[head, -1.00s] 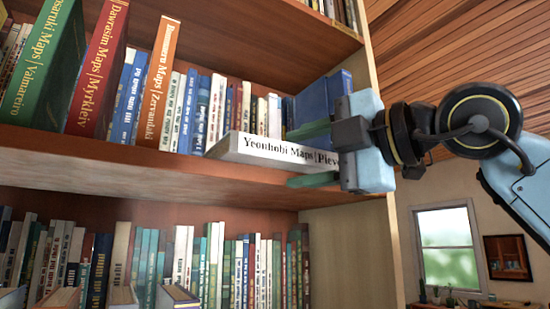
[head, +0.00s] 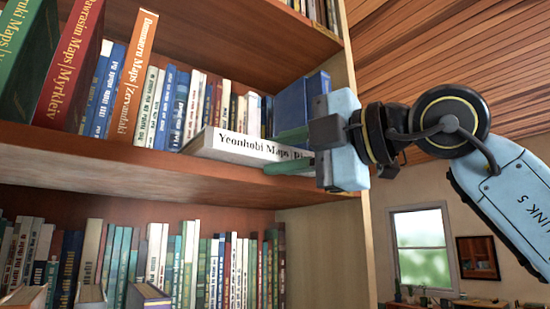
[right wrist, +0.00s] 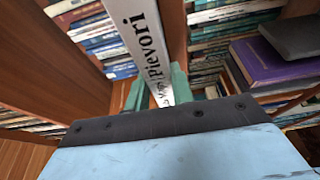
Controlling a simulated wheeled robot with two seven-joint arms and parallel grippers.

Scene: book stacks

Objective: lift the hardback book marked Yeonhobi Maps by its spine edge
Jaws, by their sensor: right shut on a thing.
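The white hardback book marked Yeonhobi Maps (head: 235,149) lies flat on the middle shelf, its lettered spine facing out over the shelf's front edge. My right gripper (head: 285,153) has come in from the right and is shut on the right end of the spine, one green finger above the book and one below. The gripper covers the end of the title. In the right wrist view the spine (right wrist: 136,32), reading Pievori, runs between the two green fingers (right wrist: 157,90). My left gripper is not in view.
Upright books, such as the orange Zervanduki volume (head: 132,75) and the red Myrkleiv volume (head: 72,65), stand to the left. A blue book (head: 318,88) stands behind my gripper. The shelf board (head: 120,170) and right side panel (head: 368,250) are close.

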